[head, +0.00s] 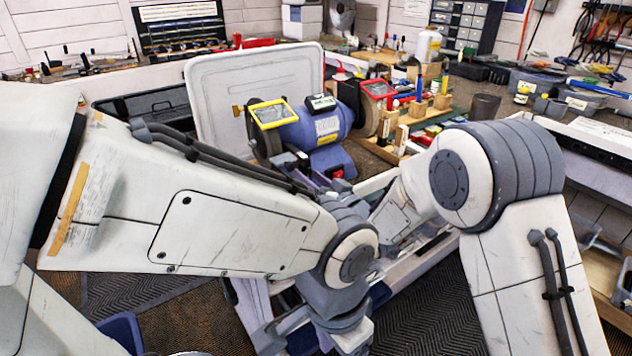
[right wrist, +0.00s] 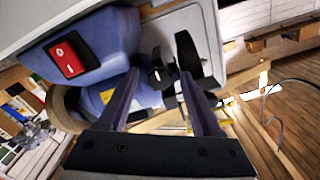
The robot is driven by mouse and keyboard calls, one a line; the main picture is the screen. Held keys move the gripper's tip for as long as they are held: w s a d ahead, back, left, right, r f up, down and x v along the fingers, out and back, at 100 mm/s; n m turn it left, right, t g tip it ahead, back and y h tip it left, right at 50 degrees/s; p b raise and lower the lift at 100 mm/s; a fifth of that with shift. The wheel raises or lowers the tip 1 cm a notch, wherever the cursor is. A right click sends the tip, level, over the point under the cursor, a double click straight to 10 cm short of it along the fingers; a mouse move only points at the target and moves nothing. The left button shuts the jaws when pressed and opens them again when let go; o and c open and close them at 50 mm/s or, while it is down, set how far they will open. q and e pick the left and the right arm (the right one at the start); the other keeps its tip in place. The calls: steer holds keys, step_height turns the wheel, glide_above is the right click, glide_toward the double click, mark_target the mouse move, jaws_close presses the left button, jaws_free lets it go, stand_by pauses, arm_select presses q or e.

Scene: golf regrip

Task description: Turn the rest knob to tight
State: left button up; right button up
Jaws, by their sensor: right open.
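The blue bench grinder (head: 318,128) stands on the bench, with a yellow-framed eye shield (head: 270,113) on its left and a red-framed one (head: 378,89) on its right. In the right wrist view the grinder body (right wrist: 98,42) fills the upper left, with a red switch (right wrist: 68,58). My right gripper (right wrist: 160,76) is open at the grinder's front, one finger each side of a small dark knob-like part (right wrist: 158,74); I cannot tell whether they touch. It shows small in the head view (head: 290,165). My left arm crosses in front; its jaws cannot be made out.
A white upright panel (head: 225,100) stands behind the grinder. A black bracket (right wrist: 190,62) is close to my right finger. Wooden blocks with tools (head: 425,110) and a dark cup (head: 484,107) stand to the right. My arms fill much of the front.

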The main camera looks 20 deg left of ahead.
steer(key=b+v, duration=0.2)
steer(key=v, duration=0.8)
steer(key=shift+s+d, duration=0.1)
steer(key=s+d+g+h+p, duration=0.1)
steer(key=s+d+g+h, duration=0.2)
steer(key=s, duration=0.6)
steer(key=s+d+n+g+h+p, duration=0.1)
steer(key=s+d+g+h, duration=0.3)
steer(key=s+d, duration=0.4)
steer(key=s+d+n+g+h+p, duration=0.1)
steer(key=s+d+g+h+p, duration=0.2)
steer(key=s+d+h, duration=0.3)
steer(key=s+g, duration=0.1)
steer(key=s, duration=0.4)
steer(key=shift+s, duration=0.25)
steer(key=shift+d+f, duration=0.1)
